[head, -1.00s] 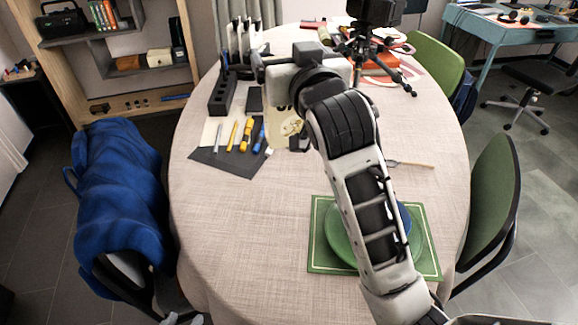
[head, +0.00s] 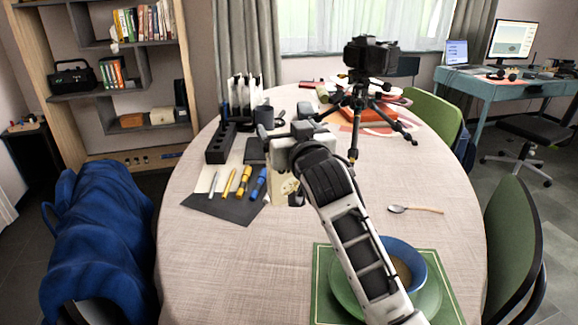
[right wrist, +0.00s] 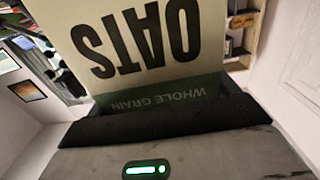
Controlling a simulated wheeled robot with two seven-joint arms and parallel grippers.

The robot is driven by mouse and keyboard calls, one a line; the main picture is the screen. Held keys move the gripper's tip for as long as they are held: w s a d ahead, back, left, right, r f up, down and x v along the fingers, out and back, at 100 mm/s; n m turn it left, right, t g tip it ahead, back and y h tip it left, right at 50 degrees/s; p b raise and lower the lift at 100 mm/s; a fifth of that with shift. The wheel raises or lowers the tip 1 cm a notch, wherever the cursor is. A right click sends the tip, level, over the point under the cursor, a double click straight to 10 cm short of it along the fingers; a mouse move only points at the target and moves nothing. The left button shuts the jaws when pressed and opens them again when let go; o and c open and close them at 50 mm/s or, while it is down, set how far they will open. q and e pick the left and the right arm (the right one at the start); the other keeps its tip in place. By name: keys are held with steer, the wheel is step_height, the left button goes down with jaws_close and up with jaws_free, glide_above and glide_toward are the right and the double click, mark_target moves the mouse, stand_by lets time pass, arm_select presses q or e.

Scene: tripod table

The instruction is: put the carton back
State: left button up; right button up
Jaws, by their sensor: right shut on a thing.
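The oats carton (head: 284,191) is a pale box, partly hidden behind my right gripper and arm in the head view. In the right wrist view the carton (right wrist: 140,40) fills the upper middle, with "OATS" and a green "WHOLE GRAIN" band upside down in the picture. My right gripper (head: 290,155) is shut on the carton, over the middle of the table, just right of the pens. I cannot tell whether the carton's base touches the cloth. My left gripper is not in view.
The round table (head: 235,262) holds a dark mat (head: 224,208) with pens, a black organizer (head: 220,143), a camera tripod (head: 358,105), a spoon (head: 415,209) and a blue bowl (head: 405,252) on a green plate. A shelf (head: 140,138) stands back left. The front-left cloth is clear.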

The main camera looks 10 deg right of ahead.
steer(key=w+f+b, duration=0.1)
steer(key=w+f, duration=0.3)
steer(key=f, duration=0.4)
steer(key=shift+w+d+f+b, duration=0.3)
steer(key=shift+d+f+b, duration=0.05)
steer(key=shift+d, duration=0.05)
steer(key=shift+f, duration=0.1)
steer(key=shift+f, duration=0.15)
steer(key=o, duration=1.3)
steer(key=shift+o, duration=0.2)
steer(key=s+d+p, duration=0.1)
steer(key=s, duration=1.1)
